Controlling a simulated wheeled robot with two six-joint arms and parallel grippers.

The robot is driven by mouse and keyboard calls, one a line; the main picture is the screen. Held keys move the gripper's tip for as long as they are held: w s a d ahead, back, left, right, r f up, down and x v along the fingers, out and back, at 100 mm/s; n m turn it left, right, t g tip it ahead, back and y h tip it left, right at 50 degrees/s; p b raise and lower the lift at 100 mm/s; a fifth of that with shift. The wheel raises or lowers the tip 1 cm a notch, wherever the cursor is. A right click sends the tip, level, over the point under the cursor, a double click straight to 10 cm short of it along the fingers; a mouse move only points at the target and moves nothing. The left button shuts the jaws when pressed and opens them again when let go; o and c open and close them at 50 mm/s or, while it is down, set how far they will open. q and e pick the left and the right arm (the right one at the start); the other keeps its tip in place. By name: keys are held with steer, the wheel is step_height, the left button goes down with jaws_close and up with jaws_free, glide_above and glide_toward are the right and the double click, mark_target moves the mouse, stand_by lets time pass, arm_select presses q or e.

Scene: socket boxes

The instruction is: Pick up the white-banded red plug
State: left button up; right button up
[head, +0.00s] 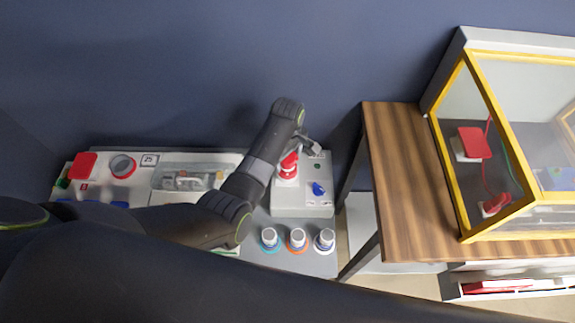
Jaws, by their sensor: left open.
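A red plug with white banding (288,167) stands upright on the light grey socket box at the right end of the bench. My left arm reaches in from the left, and its wrist hangs just above and beside the plug. My left gripper (311,146) is open, small in view, just up and right of the plug. It appears apart from the plug, though the exact gap is hard to tell. The arm covers part of the box's left side. My right gripper is out of view.
On the box is a blue knob (318,189). Several white-topped plugs with coloured rings (297,240) stand in front. A wooden table (405,190) at right bears a yellow-framed glass case (452,148) with red parts inside. A gap separates bench and table.

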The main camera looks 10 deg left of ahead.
arm_select(q)
steer(key=shift+f, duration=0.65)
steer(key=shift+c, duration=0.5)
steer(key=c, duration=1)
steer(key=shift+r, duration=0.1)
steer(key=shift+c, duration=0.2)
step_height(320, 180, up, 9)
steer(key=shift+w+r+p, duration=0.1)
steer(key=shift+r+p, duration=0.05)
steer(key=shift+p, duration=0.15)
steer(key=shift+r+p, duration=0.35)
steer(key=shift+r, duration=0.1)
steer(key=shift+f, duration=0.1)
